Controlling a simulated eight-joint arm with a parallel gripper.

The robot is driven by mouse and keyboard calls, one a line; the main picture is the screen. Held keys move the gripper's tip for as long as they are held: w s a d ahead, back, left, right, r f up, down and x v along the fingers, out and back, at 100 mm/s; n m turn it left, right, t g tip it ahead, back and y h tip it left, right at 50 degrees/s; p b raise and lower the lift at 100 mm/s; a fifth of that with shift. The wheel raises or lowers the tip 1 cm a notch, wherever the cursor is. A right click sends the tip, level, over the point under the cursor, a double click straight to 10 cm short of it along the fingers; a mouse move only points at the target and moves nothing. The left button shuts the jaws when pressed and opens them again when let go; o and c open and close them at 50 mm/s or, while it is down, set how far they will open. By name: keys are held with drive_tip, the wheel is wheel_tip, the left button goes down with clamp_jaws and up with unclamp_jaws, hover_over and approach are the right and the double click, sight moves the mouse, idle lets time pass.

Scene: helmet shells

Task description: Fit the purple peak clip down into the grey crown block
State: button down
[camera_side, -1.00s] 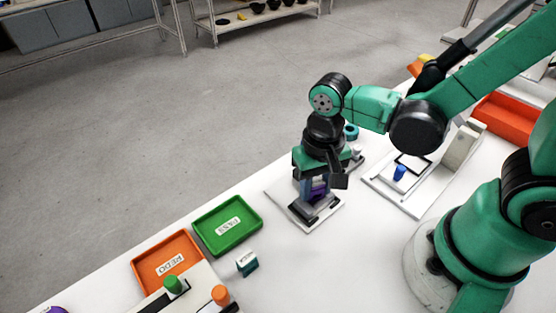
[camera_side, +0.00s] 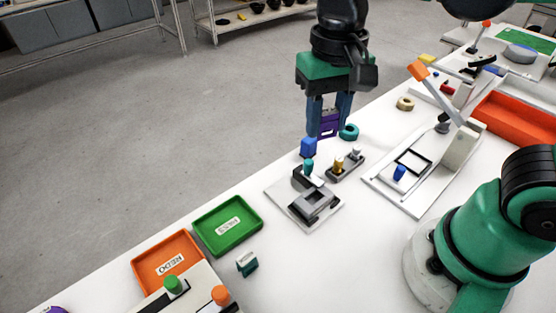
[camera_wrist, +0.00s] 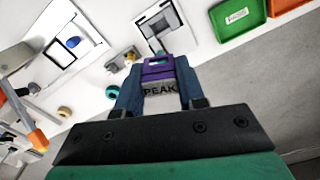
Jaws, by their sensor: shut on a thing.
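The purple peak clip (camera_side: 329,122) is held between the blue fingers of my gripper (camera_side: 325,131), high above the table in the side view. In the wrist view the purple clip (camera_wrist: 158,69) spans between the fingertips, with a grey face marked PEAK below it. The grey crown block (camera_side: 313,204) sits on a white base plate on the table, below and slightly left of my gripper. Its dark rectangular opening shows from above. The clip and the block are well apart. The block also shows beyond the clip in the wrist view (camera_wrist: 156,27).
A teal-topped post (camera_side: 308,167) and a blue-topped piece (camera_side: 308,147) stand just behind the block. A small rack with pegs (camera_side: 346,163) is at its right. Green (camera_side: 228,223) and orange (camera_side: 168,262) trays lie left. A white fixture (camera_side: 405,190) stands right.

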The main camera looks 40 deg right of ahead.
sight(323, 135)
wheel_tip(323, 135, up, 6)
drive_tip(key=shift+w+f, duration=0.15)
drive_tip(key=shift+f, duration=0.05)
wheel_tip(323, 135, down, 12)
drive_tip(key=n, duration=0.4)
drive_tip(key=shift+r, duration=0.25)
drive_tip(key=shift+s+f, duration=0.2)
drive_tip(key=shift+f, duration=0.1)
drive_tip(key=shift+f, duration=2.85)
